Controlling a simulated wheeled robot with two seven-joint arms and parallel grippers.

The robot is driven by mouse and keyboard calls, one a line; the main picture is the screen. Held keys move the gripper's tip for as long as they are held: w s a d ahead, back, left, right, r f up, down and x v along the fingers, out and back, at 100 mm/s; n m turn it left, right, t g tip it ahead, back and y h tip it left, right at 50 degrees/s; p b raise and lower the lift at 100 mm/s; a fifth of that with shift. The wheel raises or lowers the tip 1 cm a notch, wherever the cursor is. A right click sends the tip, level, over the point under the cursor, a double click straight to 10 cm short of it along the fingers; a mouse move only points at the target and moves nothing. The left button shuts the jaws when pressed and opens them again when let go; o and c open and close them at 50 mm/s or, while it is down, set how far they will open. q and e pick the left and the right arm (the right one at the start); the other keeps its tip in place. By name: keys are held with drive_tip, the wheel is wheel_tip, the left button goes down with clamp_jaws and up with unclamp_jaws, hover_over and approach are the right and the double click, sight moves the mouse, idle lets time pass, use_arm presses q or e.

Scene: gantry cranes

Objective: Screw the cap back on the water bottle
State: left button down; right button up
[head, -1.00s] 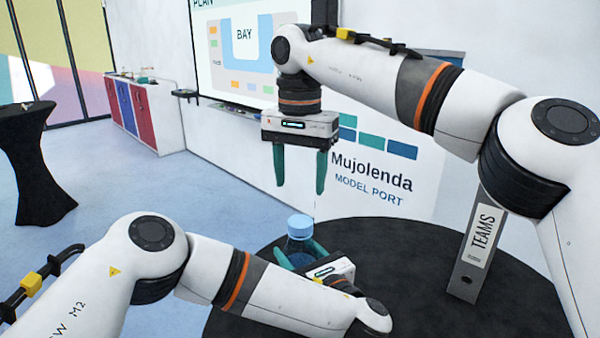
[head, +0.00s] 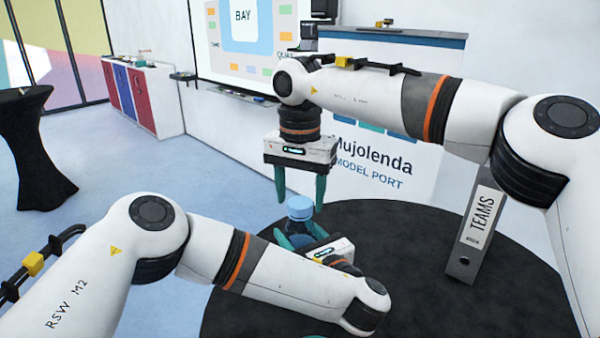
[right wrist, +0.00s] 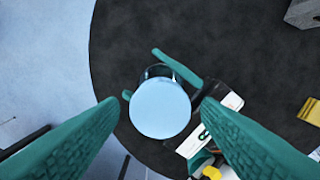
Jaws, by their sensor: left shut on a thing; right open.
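The water bottle (head: 298,236) is clear blue and stands upright at the round table's near left edge. Its light blue cap (head: 299,207) sits on top; how tightly it is seated cannot be told. My left gripper (head: 299,238) is shut on the bottle's body, its green fingers on either side. My right gripper (head: 301,201) points straight down over the cap, open and empty. In the right wrist view the cap (right wrist: 160,108) lies between its spread fingertips, apart from both, and hides most of the bottle.
The black round table (head: 420,245) carries a grey TEAMS binder (head: 474,230) standing at the right. A tall black table (head: 35,150) stands away at the left.

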drive_tip(key=shift+f, duration=0.45)
drive_tip(key=shift+c, duration=0.2)
